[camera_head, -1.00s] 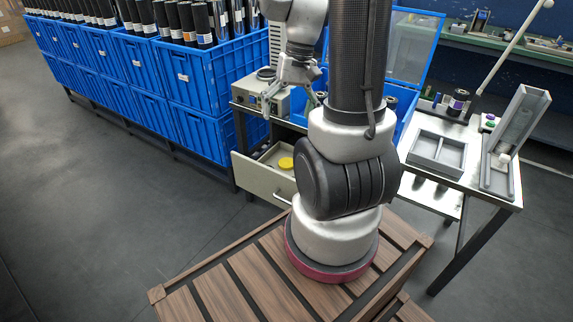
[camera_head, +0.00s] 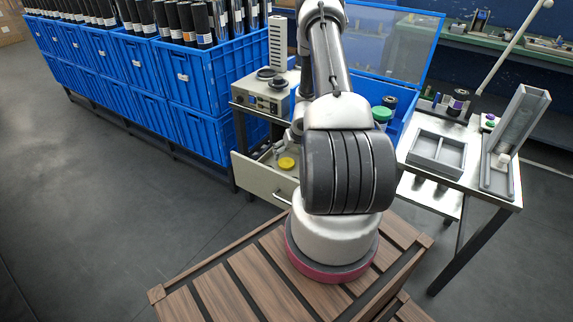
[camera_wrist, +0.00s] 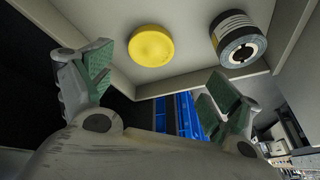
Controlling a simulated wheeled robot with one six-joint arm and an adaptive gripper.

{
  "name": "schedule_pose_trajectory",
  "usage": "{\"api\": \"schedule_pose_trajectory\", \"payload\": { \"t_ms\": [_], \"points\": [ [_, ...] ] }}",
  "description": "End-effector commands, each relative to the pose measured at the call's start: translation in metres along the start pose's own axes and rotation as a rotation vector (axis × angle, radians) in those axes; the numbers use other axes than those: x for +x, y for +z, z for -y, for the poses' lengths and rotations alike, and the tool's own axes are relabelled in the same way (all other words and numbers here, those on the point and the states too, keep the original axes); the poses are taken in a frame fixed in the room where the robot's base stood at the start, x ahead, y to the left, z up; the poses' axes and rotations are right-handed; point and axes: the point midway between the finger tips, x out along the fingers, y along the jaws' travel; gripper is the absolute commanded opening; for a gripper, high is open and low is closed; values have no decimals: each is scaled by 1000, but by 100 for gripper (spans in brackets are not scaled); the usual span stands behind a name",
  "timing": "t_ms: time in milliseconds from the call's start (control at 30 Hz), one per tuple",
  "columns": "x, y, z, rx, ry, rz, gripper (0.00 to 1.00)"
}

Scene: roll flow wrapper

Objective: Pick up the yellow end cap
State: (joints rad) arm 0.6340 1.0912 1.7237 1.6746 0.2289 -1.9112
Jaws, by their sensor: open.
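The yellow end cap (camera_head: 287,163) is a round disc lying in the open drawer (camera_head: 262,186), near its front. In the wrist view the yellow end cap (camera_wrist: 151,45) shows whole, up and between the fingers, left of the middle. My gripper (camera_wrist: 165,90) is open and empty, its green-padded fingertips wide apart. The cap is beyond the fingertips and not touched. In the head view my gripper is over the drawer, mostly hidden by my arm.
A black and white roll (camera_wrist: 238,38) lies in the drawer to the right of the cap. The drawer's walls are close around both. A grey control box (camera_head: 262,95) stands on the bench above the drawer. Blue crates (camera_head: 205,85) stand to the left.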

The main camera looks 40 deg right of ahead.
Motion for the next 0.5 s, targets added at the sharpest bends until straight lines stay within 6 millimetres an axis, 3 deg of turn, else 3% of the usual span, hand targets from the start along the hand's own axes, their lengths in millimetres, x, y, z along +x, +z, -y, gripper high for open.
{"api": "schedule_pose_trajectory", "payload": {
  "t_ms": [200,500],
  "points": [
    [2,3,-8,-212,44,18,90],
    [37,4,-11,-233,41,18,90]
  ]
}}
